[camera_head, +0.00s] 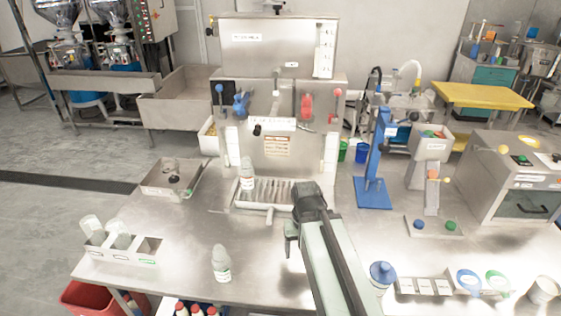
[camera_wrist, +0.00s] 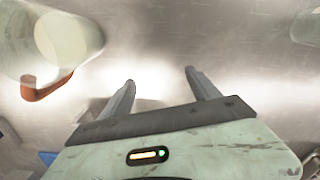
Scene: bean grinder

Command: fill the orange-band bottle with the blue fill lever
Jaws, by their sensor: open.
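The steel filling machine (camera_head: 279,70) has a blue-knobbed lever (camera_head: 219,88) and a blue handle (camera_head: 240,104) on its left side. I cannot tell which is the fill lever. A clear bottle (camera_head: 247,177) stands upright at the left of its drip grate. Another clear bottle (camera_head: 221,264) stands near the front table edge. No orange band is clear on either in the head view. My gripper (camera_head: 290,238) is right of both bottles, partly hidden by my arm. In the wrist view my gripper (camera_wrist: 160,80) is open and empty; a translucent round vessel with an orange-brown curved piece (camera_wrist: 47,86) is at upper left.
A rack (camera_head: 118,252) with tilted clear containers is at the table's left. A steel tray (camera_head: 172,180) lies behind it. A red lever handle (camera_head: 306,105) is on the machine's right. A blue stand (camera_head: 374,192) is right of the machine. The left-middle tabletop is clear.

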